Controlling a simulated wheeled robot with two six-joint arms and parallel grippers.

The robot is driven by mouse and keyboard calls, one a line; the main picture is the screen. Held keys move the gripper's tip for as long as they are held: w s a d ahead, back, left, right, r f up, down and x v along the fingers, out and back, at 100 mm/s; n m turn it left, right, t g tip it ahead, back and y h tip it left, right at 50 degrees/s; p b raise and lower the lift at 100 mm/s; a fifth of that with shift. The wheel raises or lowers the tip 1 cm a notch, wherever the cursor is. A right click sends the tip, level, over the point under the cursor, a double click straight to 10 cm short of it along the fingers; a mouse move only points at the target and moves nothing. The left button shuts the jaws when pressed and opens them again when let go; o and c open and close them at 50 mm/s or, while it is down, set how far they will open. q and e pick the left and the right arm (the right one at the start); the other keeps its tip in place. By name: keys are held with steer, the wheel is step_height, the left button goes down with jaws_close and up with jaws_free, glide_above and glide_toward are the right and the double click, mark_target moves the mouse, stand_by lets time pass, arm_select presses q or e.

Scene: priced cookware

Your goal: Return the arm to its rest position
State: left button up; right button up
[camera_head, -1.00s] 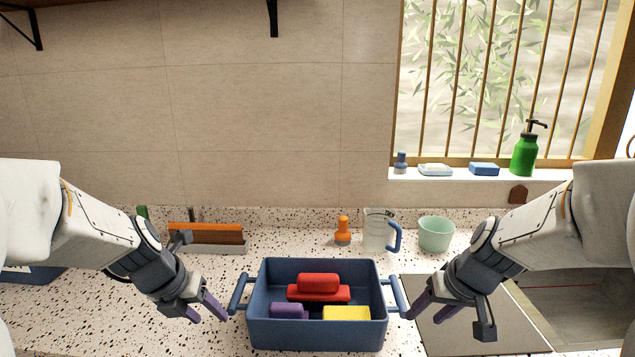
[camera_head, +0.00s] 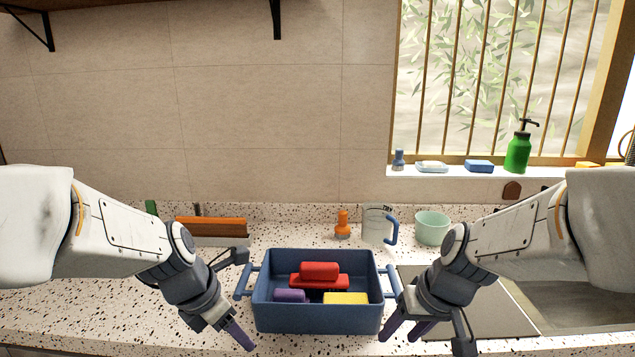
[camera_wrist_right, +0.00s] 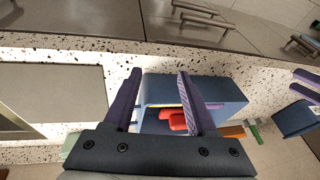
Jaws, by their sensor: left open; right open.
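My left gripper (camera_head: 240,340) is open and empty, its purple fingers pointing down in front of the left side of a blue two-handled pan (camera_head: 320,319). My right gripper (camera_head: 404,330) is open and empty near the pan's right handle; touching or apart cannot be told. In the right wrist view, its two purple fingers (camera_wrist_right: 159,72) stand apart with the blue pan (camera_wrist_right: 215,88) beyond them. The pan sits on the counter and holds a red block (camera_head: 319,271) on a red base, a purple block (camera_head: 289,296) and a yellow block (camera_head: 346,298).
Behind the pan stand an orange bottle (camera_head: 342,227), a clear measuring jug (camera_head: 376,225) and a mint bowl (camera_head: 432,228). An orange-topped tray (camera_head: 211,227) is at the left. A sink (camera_head: 590,300) lies at the right. A green dispenser (camera_head: 517,153) stands on the windowsill.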

arm_select(q)
steer(key=s+d+f+m+g+y, duration=0.1)
steer(key=s+d+m, duration=0.4)
steer(key=s+m, duration=0.5)
steer(key=s+d+f+m+g, duration=0.1)
steer(key=s+d+m, duration=0.3)
steer(key=m, duration=2.1)
steer(key=shift+s+d+g+y, duration=0.4)
steer(key=shift+s+g, duration=0.3)
steer(key=shift+s, duration=2.35)
arm_select(e)
steer(key=s+a+f+n+g, duration=0.1)
steer(key=s+a+n, duration=0.2)
steer(key=s, duration=0.7)
steer(key=s+a+f+n+g+h, duration=0.1)
steer(key=s+a+n+g, duration=0.1)
steer(key=s+a, duration=0.5)
steer(key=shift+s+n, duration=0.7)
steer(key=shift+s, duration=0.8)
